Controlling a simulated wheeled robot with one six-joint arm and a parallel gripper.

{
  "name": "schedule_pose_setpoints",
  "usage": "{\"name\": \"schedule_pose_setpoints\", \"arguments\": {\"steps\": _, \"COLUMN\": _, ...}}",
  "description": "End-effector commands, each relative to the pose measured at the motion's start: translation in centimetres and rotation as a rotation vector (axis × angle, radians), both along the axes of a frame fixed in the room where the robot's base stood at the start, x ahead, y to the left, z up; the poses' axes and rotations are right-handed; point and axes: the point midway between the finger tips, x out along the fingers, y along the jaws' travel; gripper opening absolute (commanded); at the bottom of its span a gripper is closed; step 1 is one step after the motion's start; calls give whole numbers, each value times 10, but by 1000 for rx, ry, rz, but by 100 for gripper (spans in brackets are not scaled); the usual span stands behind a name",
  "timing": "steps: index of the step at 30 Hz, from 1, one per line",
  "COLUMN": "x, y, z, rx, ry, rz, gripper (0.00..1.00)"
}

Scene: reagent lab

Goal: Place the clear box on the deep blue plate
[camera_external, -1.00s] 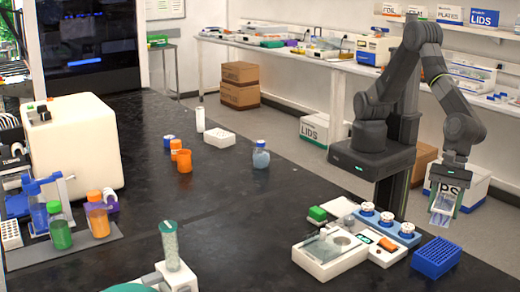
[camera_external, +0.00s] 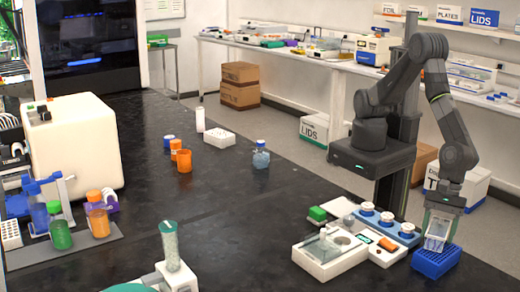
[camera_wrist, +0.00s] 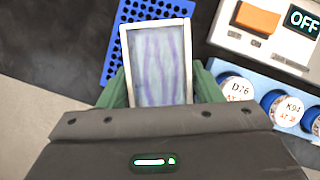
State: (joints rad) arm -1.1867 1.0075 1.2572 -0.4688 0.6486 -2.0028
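The clear box (camera_external: 435,242) is a see-through rectangular case with a pale rim and bluish-purple stripes inside. It fills the middle of the wrist view (camera_wrist: 160,62). My gripper (camera_external: 440,226) is shut on it, with a green finger on each side of the box. The deep blue plate (camera_external: 432,268) is a block with a grid of holes at the front right of the black bench. The box hangs over its back part; I cannot tell whether they touch. In the wrist view the plate (camera_wrist: 118,45) shows beyond and left of the box, partly hidden by it.
Left of the plate are a white device with an orange button (camera_external: 388,245), a blue rack of round white-topped jars (camera_external: 408,237) and a balance (camera_external: 328,256). The bench edge and floor lie close on the right. The bench's middle is clear.

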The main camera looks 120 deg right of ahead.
Motion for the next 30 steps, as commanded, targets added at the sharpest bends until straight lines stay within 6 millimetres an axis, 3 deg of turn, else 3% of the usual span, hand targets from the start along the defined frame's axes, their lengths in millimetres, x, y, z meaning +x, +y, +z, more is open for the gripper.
{"name": "schedule_pose_setpoints", "arguments": {"steps": 2, "x": 0, "y": 0, "z": 0, "rx": 0, "ry": 0, "rz": 0, "gripper": 74}}
{"name": "schedule_pose_setpoints", "arguments": {"steps": 14, "x": -2, "y": 0, "z": 8, "rx": 2, "ry": 0, "rz": 1, "gripper": 74}}
{"name": "schedule_pose_setpoints", "arguments": {"steps": 30, "x": -36, "y": -14, "z": 95, "rx": 3, "ry": -1, "rz": 2, "gripper": 74}}
